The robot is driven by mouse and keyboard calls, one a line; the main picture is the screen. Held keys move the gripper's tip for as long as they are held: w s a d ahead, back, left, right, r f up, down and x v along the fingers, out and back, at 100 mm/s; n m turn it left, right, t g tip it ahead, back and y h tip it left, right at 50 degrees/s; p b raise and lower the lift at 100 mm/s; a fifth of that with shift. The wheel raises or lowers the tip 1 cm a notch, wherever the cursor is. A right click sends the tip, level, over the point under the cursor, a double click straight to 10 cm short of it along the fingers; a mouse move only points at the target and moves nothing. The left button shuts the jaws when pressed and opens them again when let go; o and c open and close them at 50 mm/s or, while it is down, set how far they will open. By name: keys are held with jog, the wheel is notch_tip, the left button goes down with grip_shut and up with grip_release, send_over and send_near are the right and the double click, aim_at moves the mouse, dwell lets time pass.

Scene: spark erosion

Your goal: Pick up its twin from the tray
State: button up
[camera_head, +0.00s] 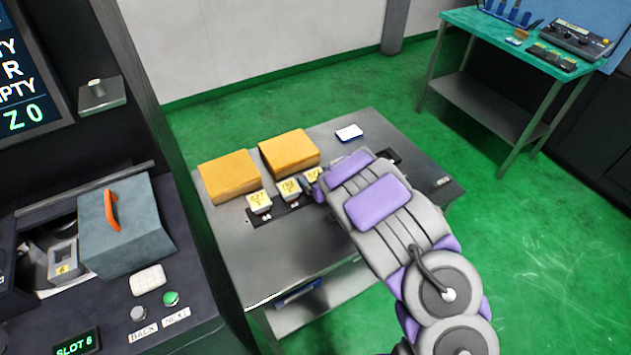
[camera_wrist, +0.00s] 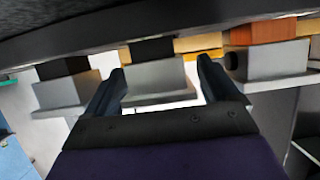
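A black tray strip (camera_head: 288,214) lies on the grey metal table, with several small grey blocks with yellow labels in a row on it. One labelled block (camera_head: 259,202) is at the left end, and another (camera_head: 289,189) is to its right. My arm hides the right part of the row and most of my gripper (camera_head: 318,188). In the wrist view my gripper (camera_wrist: 160,80) has its fingers apart. A grey block with a dark top (camera_wrist: 158,76) shows between the fingertips; I cannot tell whether they touch it. A similar dark-topped block (camera_wrist: 62,92) is left, an orange-topped one (camera_wrist: 265,62) right.
Two orange-yellow boxes (camera_head: 229,176) (camera_head: 289,150) stand behind the row. A small white and blue item (camera_head: 349,132) lies at the table's back. The machine at left holds a grey block (camera_head: 63,262) beside a grey box with orange handle (camera_head: 125,225). A green-topped bench (camera_head: 480,22) stands back right.

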jog(key=c, duration=1.1)
